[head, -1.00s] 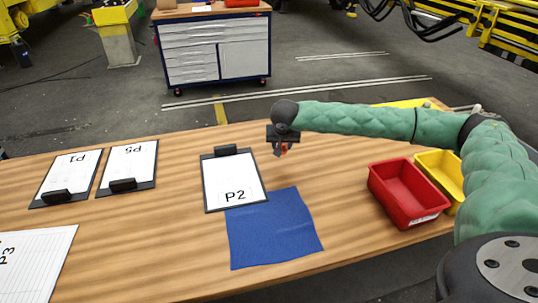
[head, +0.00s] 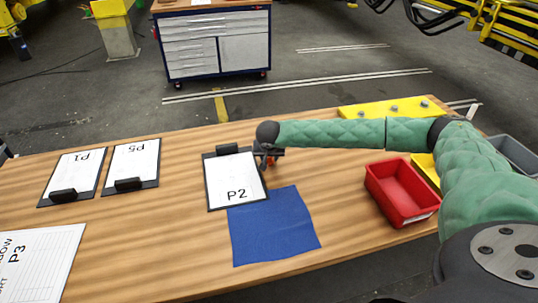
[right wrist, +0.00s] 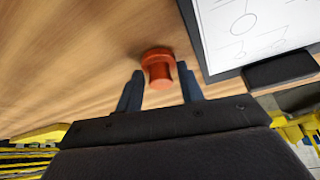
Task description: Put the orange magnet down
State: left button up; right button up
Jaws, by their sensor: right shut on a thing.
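The orange magnet (right wrist: 158,67) is a small round orange piece between the two fingers of my right gripper (right wrist: 160,88) in the right wrist view. The right gripper is shut on it. In the head view the right gripper (head: 268,162) is over the table just right of the P2 clipboard's upper edge, and a bit of the magnet shows orange below it. I cannot tell whether the magnet touches the table. My left gripper is not in view.
The P2 clipboard (head: 233,180) and a blue cloth (head: 272,228) lie beside and below the gripper. A red bin (head: 400,192) and a yellow bin (head: 426,170) stand to the right. Clipboards P1 (head: 75,174) and P5 (head: 135,160) lie left. Bare wood lies between cloth and red bin.

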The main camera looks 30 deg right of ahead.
jog(key=shift+f, duration=0.15)
jog(key=o, duration=0.9)
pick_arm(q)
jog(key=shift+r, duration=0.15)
pick_arm(e)
jog(key=shift+o, duration=0.3)
jog(key=shift+r, duration=0.2)
jog(key=shift+s+a+r+b, duration=0.1)
jog(key=shift+s+r+b, duration=0.05)
jog(key=shift+r+b, duration=0.15)
jog(key=shift+b+v, duration=0.5)
jog(key=shift+v, duration=0.25)
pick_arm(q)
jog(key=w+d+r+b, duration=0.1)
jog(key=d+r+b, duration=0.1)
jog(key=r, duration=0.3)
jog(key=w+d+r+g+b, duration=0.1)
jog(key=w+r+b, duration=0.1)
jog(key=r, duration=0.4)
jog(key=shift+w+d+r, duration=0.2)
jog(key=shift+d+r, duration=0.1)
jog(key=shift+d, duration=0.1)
pick_arm(e)
jog(key=v, duration=0.9)
jog(key=shift+s+r, duration=0.15)
jog(key=shift+r, duration=0.15)
